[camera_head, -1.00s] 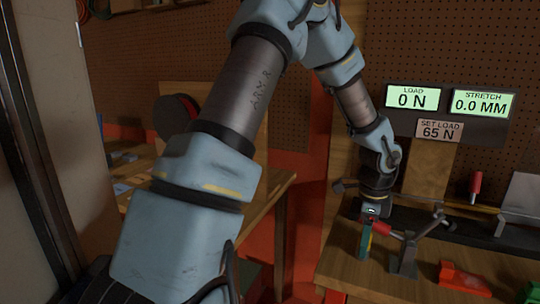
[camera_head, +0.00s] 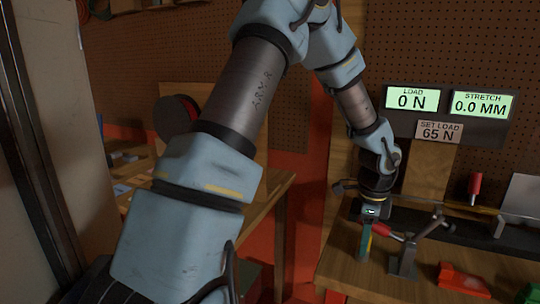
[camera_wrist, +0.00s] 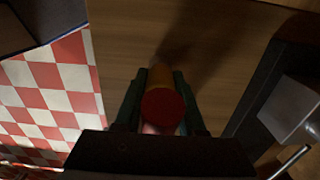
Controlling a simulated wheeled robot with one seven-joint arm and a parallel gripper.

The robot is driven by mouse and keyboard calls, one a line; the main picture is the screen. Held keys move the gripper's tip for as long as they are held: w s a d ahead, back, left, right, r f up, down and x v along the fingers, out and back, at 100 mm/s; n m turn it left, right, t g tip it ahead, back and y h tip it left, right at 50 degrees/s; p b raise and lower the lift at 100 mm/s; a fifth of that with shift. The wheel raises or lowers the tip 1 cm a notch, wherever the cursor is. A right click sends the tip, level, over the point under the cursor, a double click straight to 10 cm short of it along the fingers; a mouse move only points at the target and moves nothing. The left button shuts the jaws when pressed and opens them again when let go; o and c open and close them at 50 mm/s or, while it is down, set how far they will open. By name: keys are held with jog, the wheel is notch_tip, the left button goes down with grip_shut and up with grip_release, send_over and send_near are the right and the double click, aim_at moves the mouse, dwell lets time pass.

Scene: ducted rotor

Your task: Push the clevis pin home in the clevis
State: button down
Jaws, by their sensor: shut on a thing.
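My gripper (camera_head: 366,242) points down over the wooden bench. Its dark green fingers show at the bottom middle of the wrist view (camera_wrist: 158,112), on either side of a short cylinder (camera_wrist: 162,105) with a dark red round end and an orange body. The jaws are shut on this cylinder. I cannot tell for sure whether it is the clevis pin. In the head view a red piece (camera_head: 396,236) shows just right of the fingers, by a grey bracket (camera_head: 404,262) with a slanted lever arm. No clevis opening can be made out.
A red block (camera_head: 462,279) lies on the bench right of the bracket. A red-handled piece (camera_head: 475,187) stands behind. Displays read load 0 N (camera_head: 411,99) and stretch 0.0 mm (camera_head: 481,104). The wrist view shows a red-and-white checked floor (camera_wrist: 50,90) left of the bench.

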jog(key=shift+r+p, duration=0.65)
jog(key=shift+p, duration=0.05)
dwell(0.6)
jog(key=shift+r+p, duration=2.15)
jog(key=shift+r, duration=0.2)
